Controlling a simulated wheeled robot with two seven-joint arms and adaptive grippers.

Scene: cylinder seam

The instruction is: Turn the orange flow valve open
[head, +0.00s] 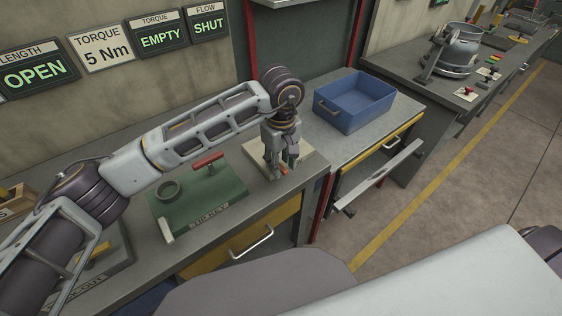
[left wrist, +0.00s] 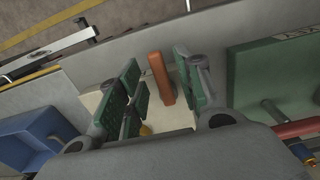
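The orange flow valve handle (left wrist: 161,82) is a straight bar on a cream plate (head: 307,158). In the head view only a small orange bit (head: 284,172) shows below my left gripper (head: 281,172), which points down over the plate. In the left wrist view the green-padded fingers of my left gripper (left wrist: 158,88) are apart, one on each side of the orange bar. Gaps seem to show beside the bar; contact cannot be told. The flow sign (head: 209,26) on the wall reads SHUT. My right gripper is not in view.
Left of the valve is a green board (head: 205,197) with a red T-handle (head: 209,160) and a ring. A blue bin (head: 354,100) stands on the bench to the right. Other wall signs read OPEN, 5 Nm and EMPTY.

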